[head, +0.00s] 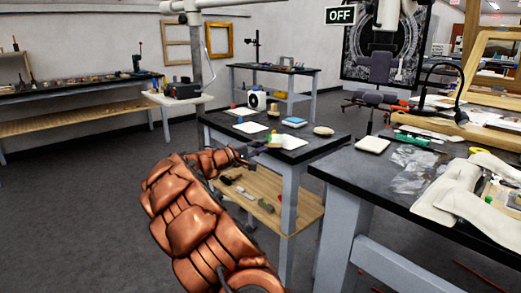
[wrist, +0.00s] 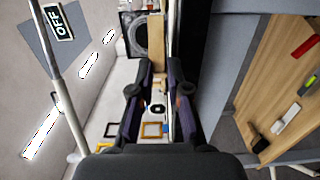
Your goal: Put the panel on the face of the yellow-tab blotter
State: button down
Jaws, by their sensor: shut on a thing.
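My gripper (wrist: 159,78) is shut on a tan, flat piece (wrist: 157,38), likely the panel, which shows nearly edge-on between the fingers in the wrist view. In the head view, my copper-coloured arm reaches to the near edge of the dark-topped table, with the gripper (head: 251,156) small at its front-left side. The panel is too small to make out there. White sheets that look like blotters lie on this table: one at the back (head: 240,111), one in the middle (head: 250,127) and one at the front (head: 289,142). A yellowish-green spot touches the front sheet; I cannot tell whether it is the yellow tab.
A blue-topped block (head: 294,122), a white round device (head: 257,100) and a pale round piece (head: 323,130) stand on the same table. Its lower wooden shelf (head: 262,190) holds small tools. A larger cluttered bench (head: 400,185) stands to the right. Open floor (head: 85,190) lies left.

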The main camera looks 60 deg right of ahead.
jog(key=shift+f, duration=0.2)
jog(key=shift+f+b, duration=0.25)
jog(key=shift+b, duration=0.05)
jog(key=c, duration=1.1)
grip_release()
jog(key=shift+c, duration=0.2)
jog(key=shift+r, duration=0.15)
jog(key=p+v, duration=0.1)
jog(key=v, duration=1.1)
jog(key=shift+r+p, duration=0.2)
jog(key=shift+p, duration=0.2)
jog(key=shift+s, duration=0.1)
